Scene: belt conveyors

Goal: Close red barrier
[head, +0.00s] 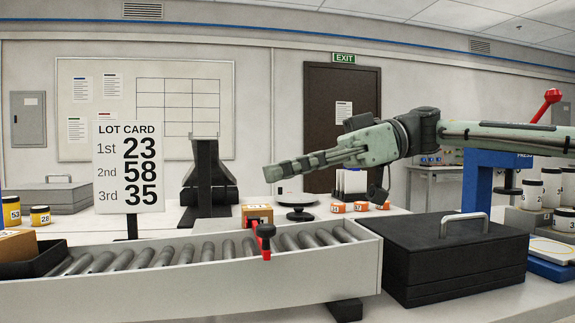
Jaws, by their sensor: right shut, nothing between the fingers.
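The red barrier (266,249) stands at the near side wall of the roller conveyor (200,280), with a black knob (265,231) on top. Some red also shows just behind the knob, beside a small cardboard box. I cannot tell whether the barrier lies across the rollers. My right gripper (270,172) comes in from the right, held above and beyond the conveyor, pointing left. Its fingers are shut and empty, apart from the barrier and higher than the knob. My left gripper is not in view.
A lot card sign (129,170) reads 23, 58, 35. A black case (455,262) with a metal handle stands right of the conveyor. A black tray (35,262) is at its left end. Small orange jars (361,206) and a scale (297,200) stand behind.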

